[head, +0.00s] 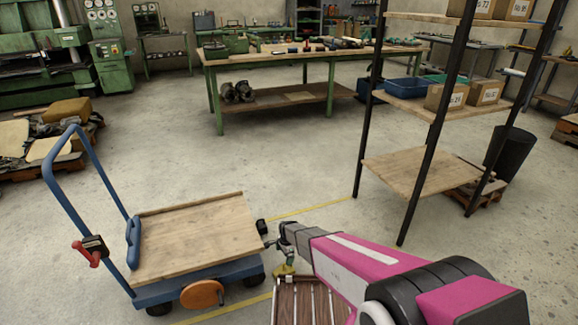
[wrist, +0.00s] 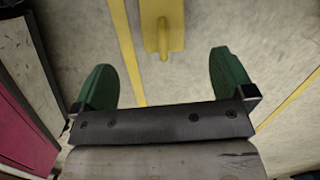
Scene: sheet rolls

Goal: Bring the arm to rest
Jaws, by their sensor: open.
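My arm, pink, white and dark grey, reaches in from the lower right of the head view. My gripper (head: 281,252) is at its end, low over the floor between a blue trolley and a brown slatted thing. In the wrist view my gripper (wrist: 168,78) has its two green fingers spread wide apart with nothing between them. A flat yellow object (wrist: 161,28) with a narrow stem lies beyond the fingertips; in the head view a yellow patch (head: 284,269) shows just below the gripper.
The blue trolley (head: 200,237) with a wooden deck stands left of the gripper. The brown slatted thing (head: 300,300) is close below the arm. A black-post shelf (head: 405,172) stands to the right. A green workbench (head: 290,55) is at the back. Open floor lies between.

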